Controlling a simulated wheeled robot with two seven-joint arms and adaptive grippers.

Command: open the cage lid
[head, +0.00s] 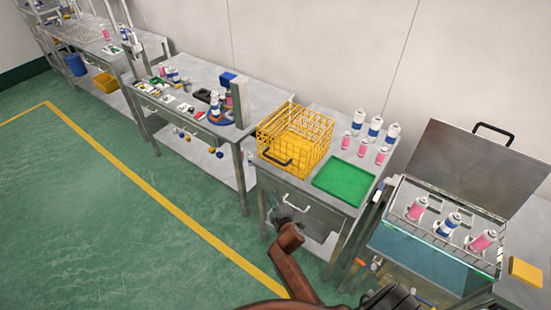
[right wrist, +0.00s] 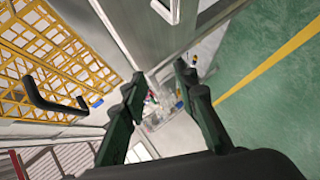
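The yellow wire cage (head: 318,130) stands on the steel bench, left of a green mat. A black handle (head: 277,160) is on its front side. Its top looks level, but the mesh makes it hard to tell the lid from the walls. My right gripper (head: 284,216) is in front of the bench, below the cage's front. In the right wrist view the gripper (right wrist: 162,88) has its two dark fingers apart with nothing gripped between them. There the cage mesh (right wrist: 38,60) and black handle (right wrist: 50,105) lie left of the fingers, apart from them. My left gripper is not in view.
The green mat (head: 344,180) is bare. Several cans (head: 374,130) stand behind it. A water tank (head: 430,255) with a raised grey lid (head: 478,165) and cans in a rack stands at right. Another bench (head: 190,85) stands at left. The green floor (head: 90,200) is free.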

